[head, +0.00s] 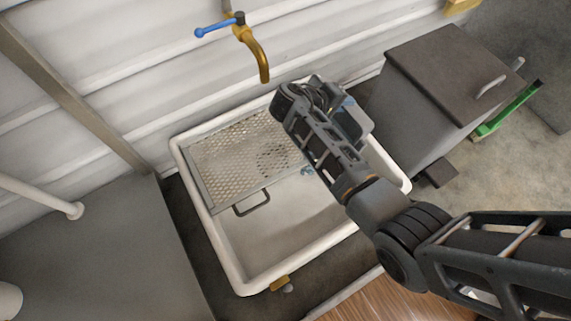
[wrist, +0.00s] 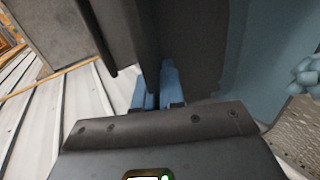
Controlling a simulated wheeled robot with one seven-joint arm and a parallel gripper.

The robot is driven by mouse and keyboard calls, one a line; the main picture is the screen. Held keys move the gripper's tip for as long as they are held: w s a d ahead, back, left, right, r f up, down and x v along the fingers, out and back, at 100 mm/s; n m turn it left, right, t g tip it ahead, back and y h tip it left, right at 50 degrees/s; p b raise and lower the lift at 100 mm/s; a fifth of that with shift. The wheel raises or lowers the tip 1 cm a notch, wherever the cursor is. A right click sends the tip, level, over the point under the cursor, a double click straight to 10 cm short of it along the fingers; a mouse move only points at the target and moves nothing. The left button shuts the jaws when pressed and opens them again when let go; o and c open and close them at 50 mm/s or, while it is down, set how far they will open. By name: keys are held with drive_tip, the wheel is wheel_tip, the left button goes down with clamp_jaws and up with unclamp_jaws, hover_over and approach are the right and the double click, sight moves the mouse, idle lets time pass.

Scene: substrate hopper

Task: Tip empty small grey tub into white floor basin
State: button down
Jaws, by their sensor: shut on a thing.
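The white floor basin (head: 234,270) stands below the wall, with a mesh grate (head: 225,155) over its back left part. My gripper's blue fingers (wrist: 156,88) are shut on the dark grey wall of the small grey tub (wrist: 190,40). In the head view my wrist hangs over the basin's right back part, and the tub (head: 357,118) shows partly beside it. My arm hides much of the tub. A few pale blue lumps (wrist: 306,72) show at the right edge of the wrist view; I cannot tell whether they are inside the tub or below it.
A brass tap (head: 254,50) with a blue lever projects from the wall above the basin. A grey lidded bin (head: 425,95) stands close to the right of the basin. A green-handled thing (head: 505,110) lies beyond it. The grate's handle (head: 252,204) faces the basin's open part.

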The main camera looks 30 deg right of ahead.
drive_tip(key=a+h+b, duration=0.6)
drive_tip(key=a+b, duration=0.1)
drive_tip(key=shift+a+f, duration=0.25)
drive_tip(key=shift+a, duration=0.05)
drive_tip(key=d+y+p, duration=0.2)
drive_tip(key=d+p, duration=0.1)
drive_tip(key=d+y+p, duration=0.3)
drive_tip(key=p, duration=0.1)
drive_tip(key=d+r+y+p, duration=0.1)
drive_tip(key=d+y+p, duration=0.2)
drive_tip(key=d, duration=0.1)
drive_tip(key=y+p, duration=0.1)
drive_tip(key=d+y+p, duration=0.1)
drive_tip(key=shift+d+f+p, duration=0.15)
drive_tip(key=shift+f+p, duration=0.1)
drive_tip(key=shift+p, duration=0.05)
drive_tip(key=d+f+y, duration=0.1)
drive_tip(key=f+y, duration=0.1)
drive_tip(key=d+f+y+b, duration=0.1)
drive_tip(key=f+y, duration=0.4)
drive_tip(key=f, duration=0.1)
drive_tip(key=shift+w+d+y, duration=0.1)
drive_tip(key=shift+d+y, duration=0.3)
drive_tip(key=shift+a+f+y+b, duration=0.15)
drive_tip(key=shift+f+y+b, duration=0.8)
drive_tip(key=shift+b, duration=0.35)
